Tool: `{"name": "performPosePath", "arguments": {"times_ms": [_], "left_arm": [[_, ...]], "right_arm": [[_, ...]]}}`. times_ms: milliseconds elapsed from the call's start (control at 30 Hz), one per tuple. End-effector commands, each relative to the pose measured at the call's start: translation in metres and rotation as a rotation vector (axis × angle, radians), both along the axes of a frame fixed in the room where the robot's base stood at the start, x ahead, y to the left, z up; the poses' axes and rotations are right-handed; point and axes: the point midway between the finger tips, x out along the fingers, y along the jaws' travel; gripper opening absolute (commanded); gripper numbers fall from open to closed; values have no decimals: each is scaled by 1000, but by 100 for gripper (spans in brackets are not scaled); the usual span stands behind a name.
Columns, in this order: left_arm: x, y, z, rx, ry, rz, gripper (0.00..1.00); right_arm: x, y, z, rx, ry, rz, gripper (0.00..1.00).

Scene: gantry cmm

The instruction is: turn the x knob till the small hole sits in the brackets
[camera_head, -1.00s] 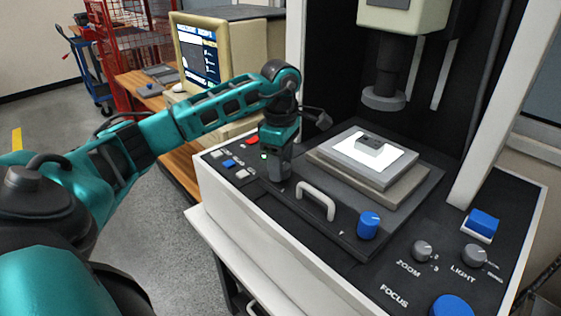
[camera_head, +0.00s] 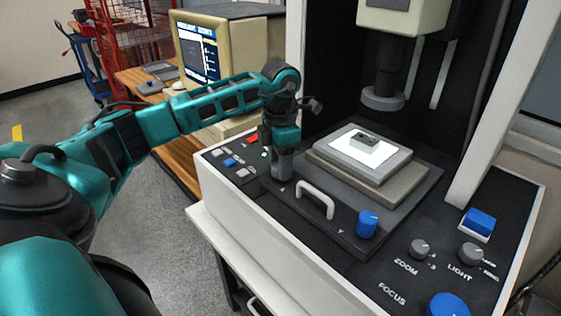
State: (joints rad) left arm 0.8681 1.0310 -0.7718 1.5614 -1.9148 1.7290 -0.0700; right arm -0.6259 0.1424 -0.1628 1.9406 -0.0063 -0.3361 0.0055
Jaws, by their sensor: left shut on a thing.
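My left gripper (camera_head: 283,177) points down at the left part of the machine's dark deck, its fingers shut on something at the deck. The gripper hides what it holds; by its place this seems to be the x knob. A blue knob (camera_head: 367,224) with a small letter beside it stands clear to the right. The stage (camera_head: 385,184) bears a lit plate (camera_head: 348,150) with a small dark part (camera_head: 366,140) on it, under the lens (camera_head: 383,98). The monitor (camera_head: 198,52) is lit, but a hole or brackets are too small to tell. My right gripper is out of view.
A silver handle (camera_head: 317,198) stands close right of the gripper. Small buttons (camera_head: 229,162) lie to its left. The zoom knob (camera_head: 419,249), light knob (camera_head: 471,254), blue focus knob (camera_head: 448,305) and a blue switch (camera_head: 481,222) are at the right.

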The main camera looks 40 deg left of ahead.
Motion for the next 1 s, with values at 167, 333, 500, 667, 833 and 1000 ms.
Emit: {"name": "performPosePath", "arguments": {"times_ms": [167,333,500,667,833,1000], "left_arm": [[0,0,0,1,-1,66,15],[0,0,1,0,-2,97,15],[0,0,1,1,-3,107,15],[0,0,1,1,-3,106,15],[0,0,1,1,-3,105,51],[0,0,0,1,-1,105,67]], "right_arm": [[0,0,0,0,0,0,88],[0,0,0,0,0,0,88],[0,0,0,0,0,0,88],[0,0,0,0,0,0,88],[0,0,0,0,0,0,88],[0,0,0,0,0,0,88]]}}
